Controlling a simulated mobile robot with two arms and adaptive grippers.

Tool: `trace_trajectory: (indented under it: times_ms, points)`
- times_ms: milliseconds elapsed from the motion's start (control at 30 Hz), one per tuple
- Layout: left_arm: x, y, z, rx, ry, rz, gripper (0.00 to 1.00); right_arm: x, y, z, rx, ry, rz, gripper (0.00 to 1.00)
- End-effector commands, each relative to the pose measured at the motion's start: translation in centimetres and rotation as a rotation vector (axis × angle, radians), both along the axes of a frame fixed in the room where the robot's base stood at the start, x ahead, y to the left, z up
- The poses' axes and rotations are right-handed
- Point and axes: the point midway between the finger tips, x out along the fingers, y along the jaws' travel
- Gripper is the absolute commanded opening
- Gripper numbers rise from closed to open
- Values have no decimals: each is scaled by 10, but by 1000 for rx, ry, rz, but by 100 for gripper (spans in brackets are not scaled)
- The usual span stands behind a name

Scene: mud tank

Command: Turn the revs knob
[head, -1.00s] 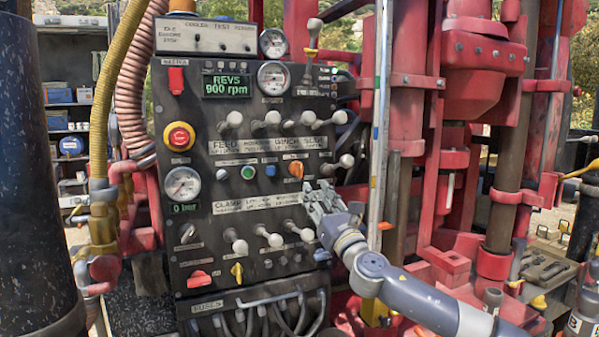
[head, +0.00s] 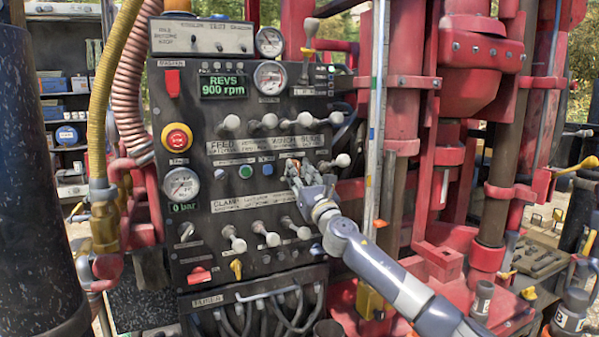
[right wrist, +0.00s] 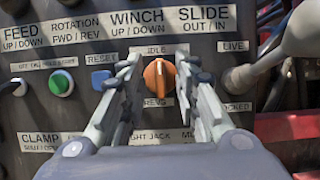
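The revs knob (right wrist: 159,76) is an orange rotary knob on the dark control panel (head: 240,195), with an "IDLE" label above and a "REVS" label below in the right wrist view. My right gripper (right wrist: 160,75) is open, with one finger on each side of the knob and a visible gap to each. In the head view my right gripper (head: 298,170) is in front of the panel and mostly covers the knob. The display (head: 223,84) reads "REVS 900 rpm". My left gripper is not in view.
A green button (right wrist: 62,83) and a blue reset button (right wrist: 102,80) sit left of the knob. A lever with a pale ball end (right wrist: 300,38) sticks out at the right. A row of levers (head: 263,123) lies above. A red mast (head: 405,100) stands to the right.

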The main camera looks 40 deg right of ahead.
Motion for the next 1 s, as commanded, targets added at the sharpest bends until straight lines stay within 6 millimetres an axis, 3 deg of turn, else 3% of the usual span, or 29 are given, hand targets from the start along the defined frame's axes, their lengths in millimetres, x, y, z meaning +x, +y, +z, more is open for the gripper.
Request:
trace_trajectory:
  times_ms: [100,233,667,1000]
  points:
    - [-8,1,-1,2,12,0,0,0,0,0,0,0,0,29]
    - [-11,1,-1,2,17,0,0,0,0,0,0,0,-1,0]
    - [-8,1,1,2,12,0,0,0,0,1,33,-8,-1,0]
    - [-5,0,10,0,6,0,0,0,2,1,240,-56,0,0]
